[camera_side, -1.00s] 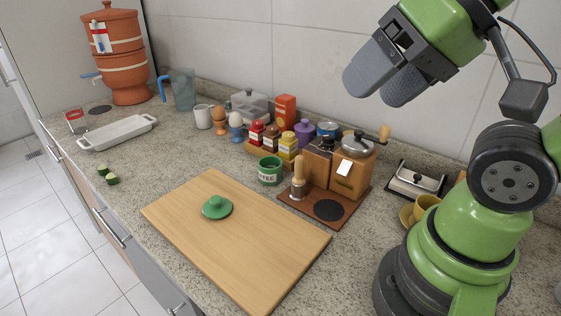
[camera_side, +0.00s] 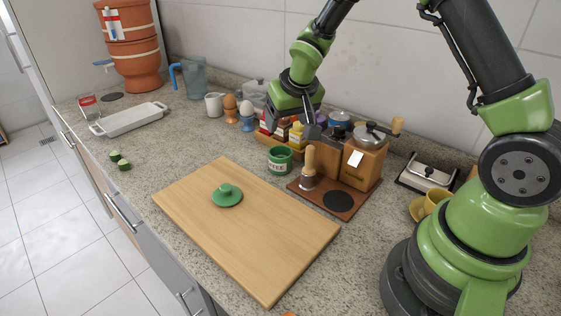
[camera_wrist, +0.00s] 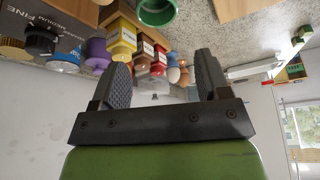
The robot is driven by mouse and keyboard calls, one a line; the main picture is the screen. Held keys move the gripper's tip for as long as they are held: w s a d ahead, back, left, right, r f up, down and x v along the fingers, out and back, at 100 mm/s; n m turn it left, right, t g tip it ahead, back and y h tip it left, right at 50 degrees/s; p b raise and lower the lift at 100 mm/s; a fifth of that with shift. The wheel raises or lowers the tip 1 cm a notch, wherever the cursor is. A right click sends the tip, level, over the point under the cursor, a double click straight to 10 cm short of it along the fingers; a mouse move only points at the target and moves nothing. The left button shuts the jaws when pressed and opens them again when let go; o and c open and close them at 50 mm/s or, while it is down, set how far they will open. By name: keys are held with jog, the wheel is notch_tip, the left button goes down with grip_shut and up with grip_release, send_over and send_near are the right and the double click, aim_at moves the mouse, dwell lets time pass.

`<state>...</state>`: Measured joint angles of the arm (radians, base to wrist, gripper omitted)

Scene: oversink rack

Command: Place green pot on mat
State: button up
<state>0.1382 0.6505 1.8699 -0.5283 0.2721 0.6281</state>
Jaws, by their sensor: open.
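The green pot (camera_side: 280,160), with white lettering on its side, stands upright and without a lid on the counter, left of the brown mat. Its open rim also shows at the top of the wrist view (camera_wrist: 157,12). The brown mat (camera_side: 340,201) bears a dark round patch, a wooden-handled tool and the wooden grinder boxes; the patch is bare. A green lid (camera_side: 227,195) with a knob lies on the cutting board. My gripper (camera_side: 292,122) is open and empty, above and behind the pot; both fingers show apart in the wrist view (camera_wrist: 163,75).
The wooden grinder with crank (camera_side: 364,158) stands on the mat's back part. Spice jars (camera_side: 297,136) and egg cups crowd behind the pot. The cutting board (camera_side: 250,235) fills the front counter.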

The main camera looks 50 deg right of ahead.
send_near(279, 156)
jog(key=f, duration=0.2)
jog(key=shift+w+a+f, duration=0.2)
jog(key=shift+a+f, duration=0.15)
jog(key=shift+a, duration=0.05)
jog(key=shift+x, duration=2.9)
jog(key=c, duration=0.8)
jog(key=shift+o, duration=0.2)
jog(key=shift+r, duration=0.1)
